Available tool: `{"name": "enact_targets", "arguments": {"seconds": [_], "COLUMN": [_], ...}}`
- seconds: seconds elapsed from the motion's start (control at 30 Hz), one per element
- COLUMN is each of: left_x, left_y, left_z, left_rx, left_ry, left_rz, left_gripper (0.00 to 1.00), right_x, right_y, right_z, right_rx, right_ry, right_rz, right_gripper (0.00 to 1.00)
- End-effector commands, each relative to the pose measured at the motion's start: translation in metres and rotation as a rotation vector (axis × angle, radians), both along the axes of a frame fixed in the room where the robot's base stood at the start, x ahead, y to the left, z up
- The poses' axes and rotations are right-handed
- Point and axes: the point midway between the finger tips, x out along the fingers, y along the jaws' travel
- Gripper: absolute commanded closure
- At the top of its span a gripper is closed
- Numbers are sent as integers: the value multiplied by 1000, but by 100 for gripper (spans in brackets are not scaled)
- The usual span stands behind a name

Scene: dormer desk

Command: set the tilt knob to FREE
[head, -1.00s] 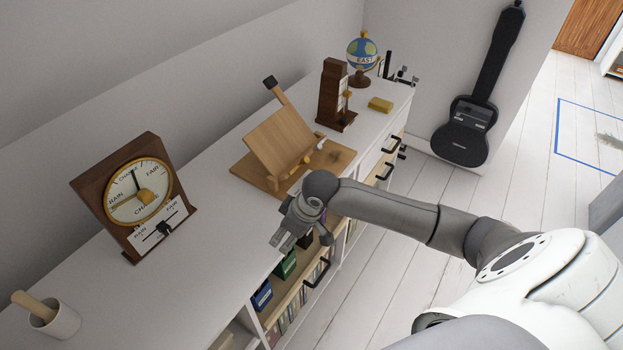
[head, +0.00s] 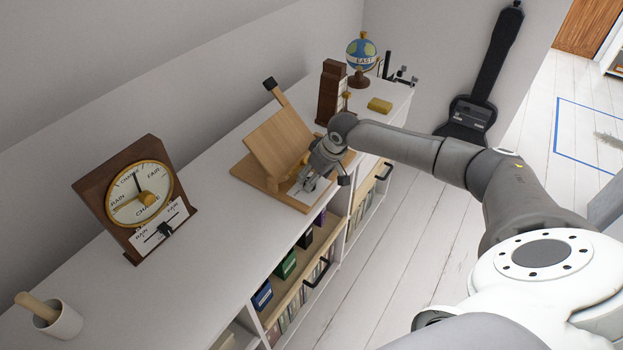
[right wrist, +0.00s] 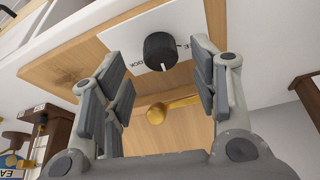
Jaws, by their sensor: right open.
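The tilt knob (right wrist: 160,50) is a round black dial with a white mark on its rim, on a white label plate (right wrist: 135,32) in the right wrist view. Partly hidden lettering lies on both sides: "OCK" shows at left and part of a word at right. The mark points to the picture's bottom, between the words. The knob belongs to the wooden tilting stand (head: 278,143); in the head view my gripper hides it. My right gripper (right wrist: 157,88) is open, its fingers spread to either side of the knob, apart from it; it also shows in the head view (head: 310,180).
A brass-coloured part (right wrist: 165,107) lies on the stand's wood below the knob. A brown wooden tower (head: 331,92), a globe (head: 362,52) and a yellow block (head: 380,105) stand behind. A barometer-like dial (head: 137,195) and a cup (head: 58,318) stand left; the cabinet top between is clear.

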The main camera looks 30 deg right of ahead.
Motion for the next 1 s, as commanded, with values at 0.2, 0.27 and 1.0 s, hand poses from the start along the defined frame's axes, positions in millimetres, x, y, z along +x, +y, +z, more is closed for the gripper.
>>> {"name": "enact_targets", "arguments": {"seconds": [0.2, 0.27, 1.0], "left_x": [0, 0, 1], "left_y": [0, 0, 0], "left_z": [2, 3, 3], "left_rx": [0, 0, 0], "left_ry": [-1, -1, -2], "left_rz": [-1, -1, 0], "left_gripper": [49, 49, 49], "right_x": [10, 11, 13], "right_y": [3, 3, 3], "right_z": [-24, -28, -32], "right_rx": [1, 0, -2], "right_ry": [1, 0, 0], "right_rz": [0, 0, 1], "right_gripper": [45, 45, 91]}}
